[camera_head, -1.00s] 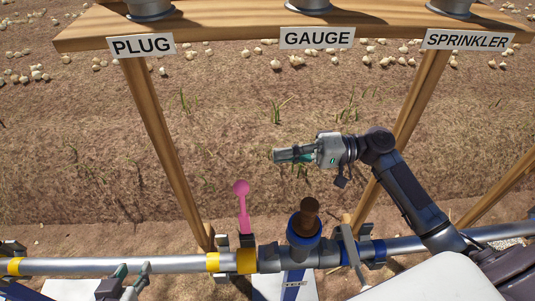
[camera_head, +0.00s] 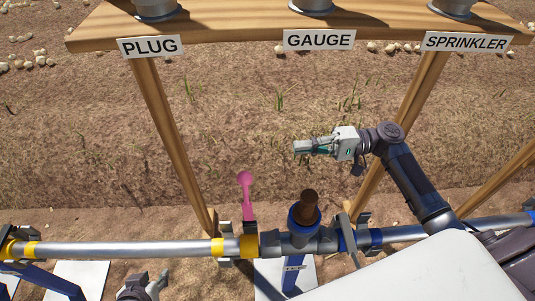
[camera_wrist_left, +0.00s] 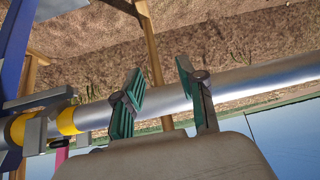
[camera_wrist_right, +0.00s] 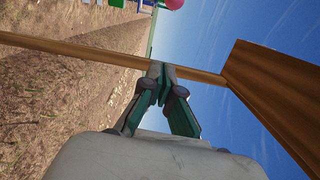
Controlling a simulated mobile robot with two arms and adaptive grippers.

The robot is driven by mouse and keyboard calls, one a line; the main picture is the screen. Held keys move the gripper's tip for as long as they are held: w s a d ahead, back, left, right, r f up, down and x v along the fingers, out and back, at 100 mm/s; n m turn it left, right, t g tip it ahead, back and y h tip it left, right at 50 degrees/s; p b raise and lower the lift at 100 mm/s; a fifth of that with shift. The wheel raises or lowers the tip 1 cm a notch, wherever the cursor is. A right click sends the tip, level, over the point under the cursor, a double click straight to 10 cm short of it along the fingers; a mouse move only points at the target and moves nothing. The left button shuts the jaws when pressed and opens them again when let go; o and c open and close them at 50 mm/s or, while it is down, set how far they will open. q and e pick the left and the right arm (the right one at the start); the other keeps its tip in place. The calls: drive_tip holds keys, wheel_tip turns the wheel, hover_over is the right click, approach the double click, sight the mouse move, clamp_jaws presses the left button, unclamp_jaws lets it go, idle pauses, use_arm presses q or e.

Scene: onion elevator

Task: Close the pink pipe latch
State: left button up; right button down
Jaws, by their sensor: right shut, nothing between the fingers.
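The pink latch (camera_head: 246,195) stands upright on the yellow clamp (camera_head: 249,245) of the grey pipe, its round knob at the top. Part of something pink shows at the lower left in the left wrist view (camera_wrist_left: 62,156). My left gripper (camera_head: 147,283) is at the bottom edge, below the pipe and left of the latch. Its fingers are apart in the left wrist view (camera_wrist_left: 160,92), with the pipe beyond them. My right gripper (camera_head: 300,147) is shut and empty, above and right of the latch. A pink ball (camera_wrist_right: 174,4) shows at the right wrist view's top edge.
The grey pipe (camera_head: 130,249) runs across the front. A brown-topped valve (camera_head: 309,207) with a blue collar stands right of the latch. Wooden posts (camera_head: 170,140) hold a beam labelled PLUG, GAUGE and SPRINKLER. The space between latch and right gripper is clear.

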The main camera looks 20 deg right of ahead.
sight(247, 198)
use_arm(q)
drive_tip(key=s+a+f+g+p, duration=0.1)
drive_tip(key=s+f+g+p, duration=0.1)
drive_tip(key=s+f, duration=0.2)
drive_tip(key=s+a+f+g+y+p, duration=0.1)
drive_tip(key=s+f+g+p, duration=0.2)
drive_tip(key=f, duration=0.6)
drive_tip(key=shift+s+a, duration=0.3)
drive_tip(key=shift+s, duration=0.9)
use_arm(e)
drive_tip(key=f+m, duration=0.2)
drive_tip(key=a+f+m, duration=0.1)
drive_tip(key=m, duration=0.1)
drive_tip(key=shift+s+f+g+y, duration=0.15)
drive_tip(key=shift+s+g+y, duration=0.1)
drive_tip(key=shift+g+y, duration=0.15)
drive_tip(key=shift+a, duration=0.15)
use_arm(q)
drive_tip(key=s+f+p, duration=0.3)
drive_tip(key=s+f, duration=0.2)
drive_tip(key=f, duration=0.2)
drive_tip(key=shift+s+a+f+g, duration=0.15)
drive_tip(key=shift+s+a+g, duration=0.15)
drive_tip(key=shift+s+a, duration=0.1)
use_arm(e)
drive_tip(key=s+a+r, duration=0.1)
drive_tip(key=a+r, duration=0.1)
drive_tip(key=a, duration=0.9)
drive_tip(key=shift+s+r, duration=0.3)
